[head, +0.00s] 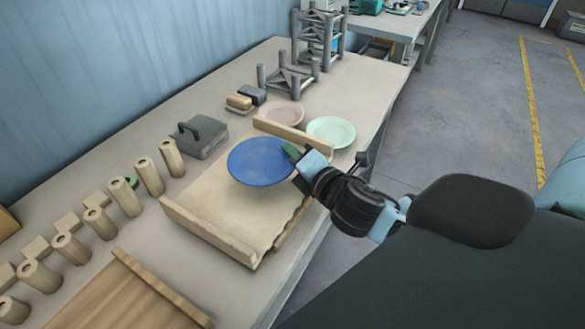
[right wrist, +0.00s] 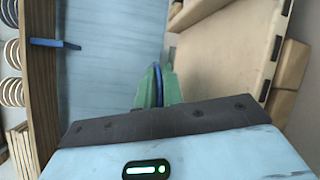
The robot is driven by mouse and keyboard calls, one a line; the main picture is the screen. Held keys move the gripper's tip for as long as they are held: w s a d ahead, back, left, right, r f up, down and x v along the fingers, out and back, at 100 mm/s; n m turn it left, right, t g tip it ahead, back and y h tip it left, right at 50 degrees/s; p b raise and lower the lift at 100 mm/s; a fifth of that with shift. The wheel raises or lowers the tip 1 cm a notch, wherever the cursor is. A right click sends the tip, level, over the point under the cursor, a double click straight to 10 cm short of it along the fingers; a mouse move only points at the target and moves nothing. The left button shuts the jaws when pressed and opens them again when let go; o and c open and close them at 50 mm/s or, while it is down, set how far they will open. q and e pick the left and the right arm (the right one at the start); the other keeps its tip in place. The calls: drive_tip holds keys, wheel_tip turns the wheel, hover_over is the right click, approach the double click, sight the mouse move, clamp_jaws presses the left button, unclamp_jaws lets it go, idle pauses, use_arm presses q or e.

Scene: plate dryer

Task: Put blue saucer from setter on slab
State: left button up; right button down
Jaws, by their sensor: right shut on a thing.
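The blue saucer (head: 256,165) is roughly level over a tan board with raised ends (head: 222,212) in the head view; whether it touches the board is hard to tell. My right gripper (head: 292,154) is shut on the saucer's right rim. In the right wrist view the saucer (right wrist: 158,84) shows as a thin blue edge between the green fingers (right wrist: 156,92). A second wooden board (head: 125,295) with a raised edge is at the bottom left. The frames do not make clear which is setter or slab. My left gripper is not in view.
A pale green plate (head: 331,131) and a pinkish plate (head: 285,115) lie behind the board. A grey handled block (head: 200,137), brushes or small blocks (head: 240,102), several tan cylinders (head: 149,176) and grey frames (head: 290,75) stand on the table.

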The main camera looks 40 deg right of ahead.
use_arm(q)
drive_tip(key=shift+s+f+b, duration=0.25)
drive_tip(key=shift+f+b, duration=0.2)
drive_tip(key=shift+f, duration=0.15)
use_arm(e)
wheel_tip(320, 180, down, 4)
drive_tip(key=shift+f, duration=0.2)
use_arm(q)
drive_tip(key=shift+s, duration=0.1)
use_arm(e)
drive_tip(key=c, duration=1.5)
unclamp_jaws()
drive_tip(key=shift+f, duration=0.15)
drive_tip(key=shift+s, duration=0.1)
drive_tip(key=s, duration=0.3)
drive_tip(key=s+r, duration=0.1)
drive_tip(key=s, duration=0.4)
drive_tip(key=shift+s+a+r+b, duration=0.15)
drive_tip(key=shift+s+a+b, duration=0.15)
drive_tip(key=shift+a, duration=0.05)
use_arm(q)
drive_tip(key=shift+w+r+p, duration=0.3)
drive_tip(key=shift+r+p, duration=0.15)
drive_tip(key=shift+p, duration=0.2)
use_arm(e)
drive_tip(key=shift+s+a+r, duration=0.1)
drive_tip(key=shift+s+r, duration=0.1)
drive_tip(key=shift+s, duration=0.6)
drive_tip(key=shift+s+r, duration=0.15)
drive_tip(key=shift+s, duration=0.6)
